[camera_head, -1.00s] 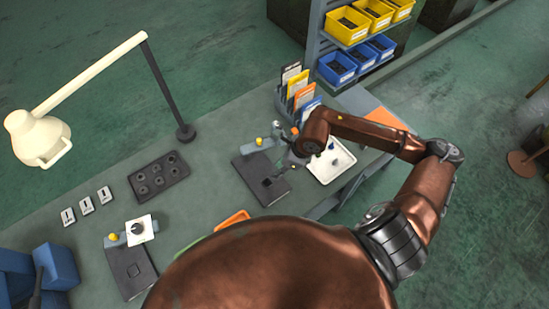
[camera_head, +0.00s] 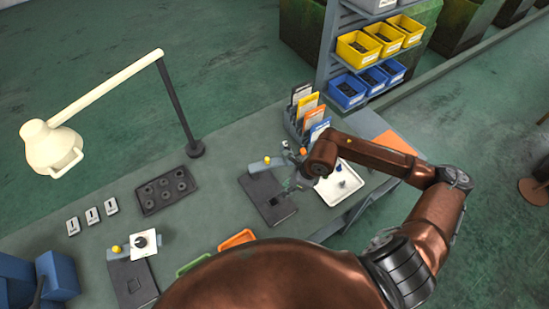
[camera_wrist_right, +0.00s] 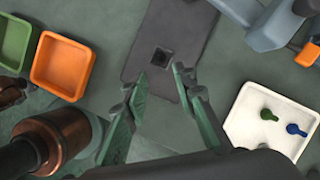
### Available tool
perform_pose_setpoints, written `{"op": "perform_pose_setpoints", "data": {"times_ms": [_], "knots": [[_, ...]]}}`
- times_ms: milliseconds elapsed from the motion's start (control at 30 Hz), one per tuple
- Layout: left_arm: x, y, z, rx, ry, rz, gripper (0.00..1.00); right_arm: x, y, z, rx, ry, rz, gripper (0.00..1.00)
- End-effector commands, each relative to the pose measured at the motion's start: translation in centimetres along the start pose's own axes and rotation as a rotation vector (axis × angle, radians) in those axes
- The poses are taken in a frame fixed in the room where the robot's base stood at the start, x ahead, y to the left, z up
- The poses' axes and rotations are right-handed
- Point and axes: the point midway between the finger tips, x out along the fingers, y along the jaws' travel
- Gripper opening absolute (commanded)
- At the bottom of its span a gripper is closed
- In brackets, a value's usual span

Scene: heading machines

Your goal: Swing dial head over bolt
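My right gripper (camera_head: 293,183) is low over the dark plate (camera_head: 262,190) of the right-hand station. In the right wrist view its two green fingers (camera_wrist_right: 152,82) are apart, with nothing between them. A blue-grey fixture (camera_wrist_right: 275,28) sits beyond the plate, partly cut off. The left-hand station has a white square dial (camera_head: 144,243) with a dark knob. A green bolt (camera_wrist_right: 268,114) and a blue bolt (camera_wrist_right: 295,129) lie in the white tray (camera_wrist_right: 243,127). My left gripper is out of view.
An orange bin (camera_wrist_right: 62,66) and a green bin (camera_wrist_right: 14,42) are left of the plate. A black tray with round wells (camera_head: 166,190), a lamp (camera_head: 52,146) and a card rack (camera_head: 309,115) stand on the bench. Shelves of yellow and blue bins (camera_head: 358,47) rise behind.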

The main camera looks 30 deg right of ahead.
Motion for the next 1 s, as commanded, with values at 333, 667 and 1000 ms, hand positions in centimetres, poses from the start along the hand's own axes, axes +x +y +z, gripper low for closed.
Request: {"op": "perform_pose_setpoints", "data": {"times_ms": [333, 667, 1000], "knots": [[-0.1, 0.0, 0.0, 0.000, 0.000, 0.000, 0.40, -0.1, -0.5, 0.4, 0.004, -0.002, -0.005, 0.31], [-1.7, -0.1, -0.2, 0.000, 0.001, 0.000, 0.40, -1.5, -10.3, 8.3, 0.103, -0.005, -0.049, 0.33], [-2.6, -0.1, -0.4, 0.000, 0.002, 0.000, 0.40, 1.6, -11.5, 9.2, 0.120, 0.002, -0.043, 0.33]]}}
